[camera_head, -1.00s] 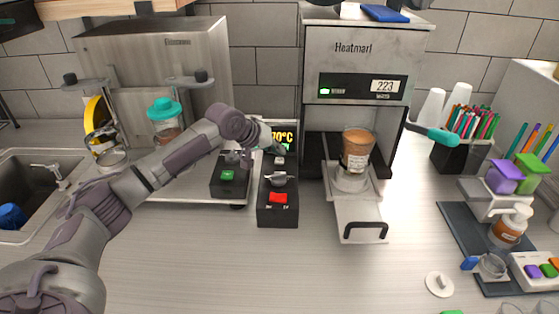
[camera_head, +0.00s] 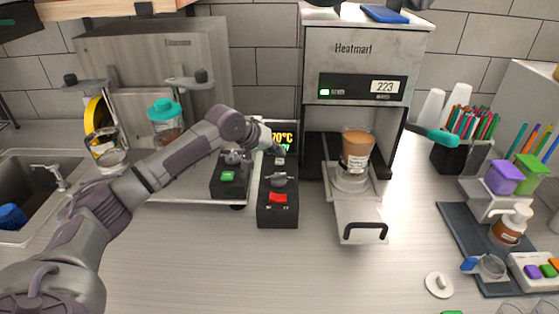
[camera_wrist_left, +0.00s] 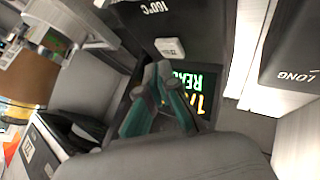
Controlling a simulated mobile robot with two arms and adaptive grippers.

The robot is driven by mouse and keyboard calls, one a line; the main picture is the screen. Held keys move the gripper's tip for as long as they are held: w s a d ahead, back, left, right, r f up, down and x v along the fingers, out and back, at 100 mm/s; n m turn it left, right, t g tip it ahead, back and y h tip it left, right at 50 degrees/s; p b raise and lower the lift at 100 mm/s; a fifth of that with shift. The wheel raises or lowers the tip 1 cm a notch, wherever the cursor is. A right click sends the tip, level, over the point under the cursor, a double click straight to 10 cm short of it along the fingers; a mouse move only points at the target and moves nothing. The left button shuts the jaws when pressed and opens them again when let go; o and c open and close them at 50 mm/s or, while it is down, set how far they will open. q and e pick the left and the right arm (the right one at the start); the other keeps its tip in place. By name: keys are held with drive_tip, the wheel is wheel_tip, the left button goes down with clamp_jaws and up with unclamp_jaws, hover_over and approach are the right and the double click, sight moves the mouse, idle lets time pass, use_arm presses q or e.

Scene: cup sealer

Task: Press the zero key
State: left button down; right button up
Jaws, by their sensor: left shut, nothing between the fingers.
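My left gripper (camera_head: 277,148) is over the back of this box, beside the temperature display (camera_head: 286,134). In the left wrist view, its teal fingers (camera_wrist_left: 158,72) are shut and empty, with the tips close to the key. I cannot tell whether they touch it. My right gripper is not in view.
The box carries a dial (camera_head: 279,180) and a red switch (camera_head: 278,198). A second black box with a green button (camera_head: 228,176) stands to its left. The Heatmark sealer (camera_head: 352,60) stands to the right, with a brown-filled cup (camera_head: 357,150).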

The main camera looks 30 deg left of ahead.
sight(278, 161)
use_arm(q)
drive_tip(key=shift+f, duration=0.25)
drive_tip(key=shift+f, duration=0.55)
idle(0.7)
drive_tip(key=shift+r+p, duration=0.9)
drive_tip(key=shift+p, duration=0.45)
wheel_tip(278, 161, up, 5)
drive_tip(key=p, duration=0.5)
